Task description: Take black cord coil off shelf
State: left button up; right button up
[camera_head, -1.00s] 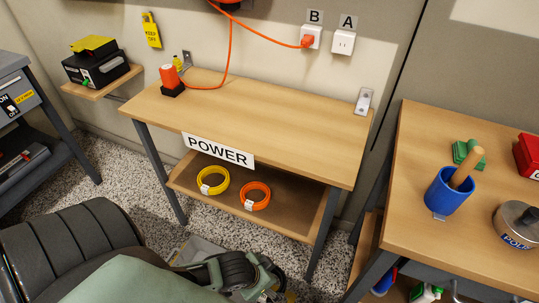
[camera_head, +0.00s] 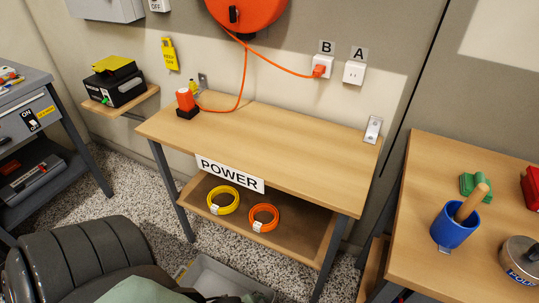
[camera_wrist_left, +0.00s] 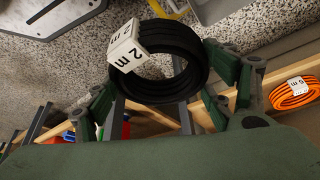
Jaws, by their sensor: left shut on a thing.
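The black cord coil (camera_wrist_left: 162,88) has a white tag (camera_wrist_left: 126,47) with a 2 and an m on it. My left gripper (camera_wrist_left: 160,82), in the left wrist view, is shut on the coil, with green-and-grey fingers at either side of it. The coil is clear of the shelf, over the speckled floor. In the head view I cannot make out the coil or the left gripper. The lower shelf (camera_head: 292,240) under the POWER bench holds a yellow coil (camera_head: 223,200) and an orange coil (camera_head: 263,217). My right gripper is not in view.
The benchtop (camera_head: 265,140) above the shelf is mostly clear, with an orange device (camera_head: 186,101) at its left end. A grey bin (camera_head: 222,273) stands on the floor in front. Another bench (camera_head: 440,215) at the right holds a blue cup (camera_head: 454,225).

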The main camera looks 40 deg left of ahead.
pick_arm(q)
jog(key=s+p, duration=0.1)
jog(key=s, duration=0.1)
jog(key=s+d+p, duration=0.1)
jog(key=s, duration=0.1)
jog(key=shift+s+r, duration=0.15)
jog(key=s, duration=0.1)
jog(key=s+d, duration=0.1)
jog(key=shift+s+p, duration=0.35)
jog(key=shift+p, duration=0.05)
jog(key=shift+a, duration=0.1)
